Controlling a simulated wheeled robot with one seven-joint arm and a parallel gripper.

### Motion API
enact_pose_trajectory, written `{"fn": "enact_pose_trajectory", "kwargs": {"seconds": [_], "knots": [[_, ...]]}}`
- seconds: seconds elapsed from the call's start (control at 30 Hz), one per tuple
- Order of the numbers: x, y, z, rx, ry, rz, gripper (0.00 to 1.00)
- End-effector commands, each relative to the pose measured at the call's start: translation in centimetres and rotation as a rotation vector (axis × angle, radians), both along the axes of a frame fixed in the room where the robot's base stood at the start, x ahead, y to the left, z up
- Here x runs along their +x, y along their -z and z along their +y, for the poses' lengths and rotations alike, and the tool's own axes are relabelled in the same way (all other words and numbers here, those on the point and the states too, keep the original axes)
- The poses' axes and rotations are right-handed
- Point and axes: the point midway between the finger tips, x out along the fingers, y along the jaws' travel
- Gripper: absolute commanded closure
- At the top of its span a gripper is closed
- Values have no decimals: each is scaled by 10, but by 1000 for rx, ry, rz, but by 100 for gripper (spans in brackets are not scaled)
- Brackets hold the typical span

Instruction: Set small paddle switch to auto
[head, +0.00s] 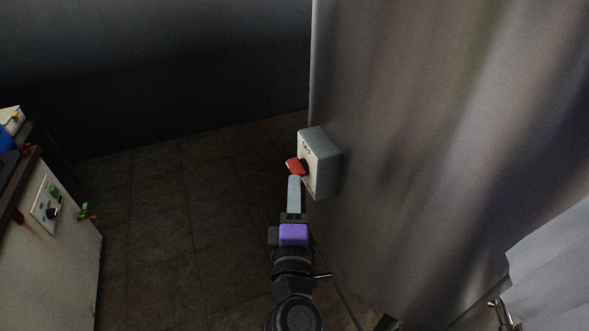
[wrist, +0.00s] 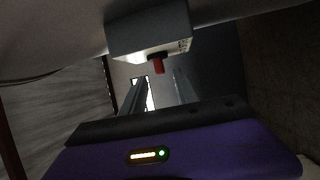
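A grey switch box (head: 321,165) is fixed to the side of the large steel tank. Its red paddle (head: 296,167) sticks out from the pale front face, which has small dark lettering that I cannot read clearly. My gripper (head: 294,181) is just below the paddle in the head view, with no clear contact. In the wrist view, the box (wrist: 150,30) is at the top and the red paddle (wrist: 159,66) hangs below it. The two fingers of my gripper (wrist: 160,80) stand apart with nothing between them, and the paddle lies just beyond the tips.
The curved tank wall (head: 430,130) fills the right side. A cabinet with a control panel (head: 46,204) stands at the left, with green and black controls. The tiled floor (head: 180,210) between them is clear. A dark wall (head: 160,70) closes the back.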

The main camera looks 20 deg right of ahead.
Motion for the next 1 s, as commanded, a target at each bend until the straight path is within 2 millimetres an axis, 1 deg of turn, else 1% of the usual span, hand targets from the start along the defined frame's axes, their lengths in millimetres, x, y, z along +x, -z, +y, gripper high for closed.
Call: {"fn": "enact_pose_trajectory", "kwargs": {"seconds": [0.03, 0.2, 0.4, 0.57, 0.8, 0.83, 0.97, 1.0], "knots": [[6, -3, -3, 1, 1, -1, 64], [31, -6, -14, 3, 1, -3, 64], [54, -7, -24, 4, 0, -2, 64], [62, -7, -27, 5, -2, -1, 64], [63, -6, -28, 5, -3, -1, 64], [63, -6, -28, 5, -3, -1, 66], [63, -6, -27, 5, -3, -1, 91], [63, -6, -27, 5, -3, -1, 99]]}}
